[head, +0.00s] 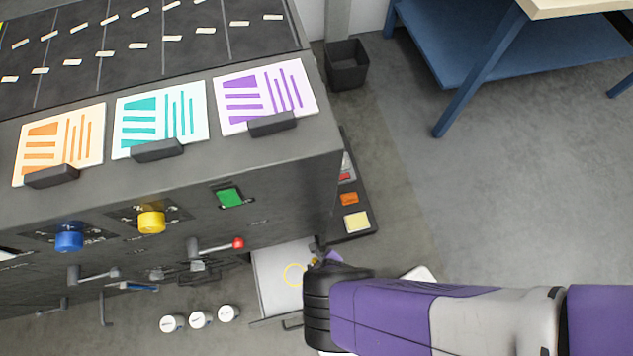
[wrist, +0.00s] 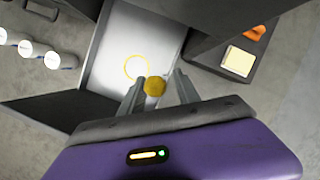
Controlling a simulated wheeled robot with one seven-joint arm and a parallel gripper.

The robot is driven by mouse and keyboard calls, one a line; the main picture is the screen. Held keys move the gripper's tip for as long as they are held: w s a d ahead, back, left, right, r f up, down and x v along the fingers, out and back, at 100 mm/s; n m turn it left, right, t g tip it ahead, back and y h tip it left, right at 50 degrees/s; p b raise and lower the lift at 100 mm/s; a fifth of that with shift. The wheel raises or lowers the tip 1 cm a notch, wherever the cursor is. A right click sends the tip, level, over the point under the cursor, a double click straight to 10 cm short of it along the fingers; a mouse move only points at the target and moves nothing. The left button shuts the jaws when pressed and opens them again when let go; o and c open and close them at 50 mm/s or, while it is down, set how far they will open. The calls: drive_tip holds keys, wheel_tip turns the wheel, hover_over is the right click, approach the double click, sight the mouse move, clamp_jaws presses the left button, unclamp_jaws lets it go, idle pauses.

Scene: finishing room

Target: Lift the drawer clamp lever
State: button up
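A yellow ball knob (wrist: 154,86), which looks like the end of the drawer clamp lever, shows in the wrist view; its arm is hidden or cannot be made out. My gripper (wrist: 157,88) is open, with the knob between its two grey fingers and a gap visible on the right side. I cannot tell whether either finger touches it. In the head view my gripper (head: 318,262) is beside the cabinet's front right corner, its fingers mostly hidden by my wrist. An open drawer (head: 270,272) with a pale floor and a yellow ring drawn on it lies below.
The dark cabinet (head: 290,185) fills the left. A red-tipped lever (head: 238,243) and blue (head: 69,242) and yellow (head: 151,222) knobs stick out of its front.

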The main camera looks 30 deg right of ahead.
drive_tip(key=p+v, duration=0.4)
drive_tip(key=v, duration=0.3)
drive_tip(key=shift+s+r, duration=0.2)
drive_tip(key=shift+r, duration=0.15)
idle(0.4)
